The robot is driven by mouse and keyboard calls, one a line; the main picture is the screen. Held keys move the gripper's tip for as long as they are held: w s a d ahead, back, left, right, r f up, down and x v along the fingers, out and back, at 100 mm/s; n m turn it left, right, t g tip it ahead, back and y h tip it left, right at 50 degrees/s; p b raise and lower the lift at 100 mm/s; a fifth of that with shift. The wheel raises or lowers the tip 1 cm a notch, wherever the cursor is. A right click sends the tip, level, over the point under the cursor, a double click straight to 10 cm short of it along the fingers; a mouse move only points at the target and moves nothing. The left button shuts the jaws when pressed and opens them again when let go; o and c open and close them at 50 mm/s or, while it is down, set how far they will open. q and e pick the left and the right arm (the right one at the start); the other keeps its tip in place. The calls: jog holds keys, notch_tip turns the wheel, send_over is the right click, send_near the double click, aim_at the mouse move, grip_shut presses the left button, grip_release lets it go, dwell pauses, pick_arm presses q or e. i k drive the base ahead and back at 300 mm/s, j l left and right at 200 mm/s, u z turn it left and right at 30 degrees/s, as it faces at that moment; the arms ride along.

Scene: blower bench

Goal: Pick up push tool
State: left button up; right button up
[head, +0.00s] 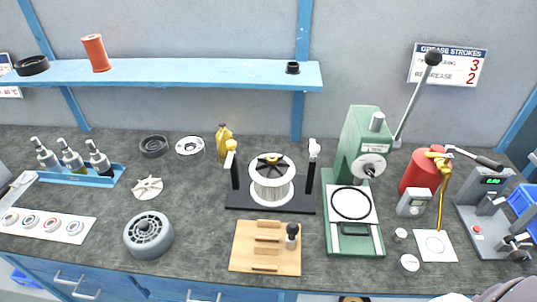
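A small upright tool with a round black knob and a pale lower part (291,236) stands at the right side of a wooden board (241,263) on the bench; it looks like the push tool. The board also has several slots or strips of darker wood, some apparently holding thin pieces. The tool's lower end is too small to make out clearly. Neither gripper's fingers can be seen. Pale and dark rounded parts at the bottom right edge look like my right arm. Nothing of mine touches the tool.
A black stand with a coil-like rotor (271,190) stands behind the board. A green press (362,150) with a long lever is to its right. A grey blower housing (148,236) sits to the left. The bench between the housing and the board is clear.

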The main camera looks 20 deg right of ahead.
aim_at(292, 229)
jog(key=i+l+z, duration=0.1)
jog(key=z, duration=0.75)
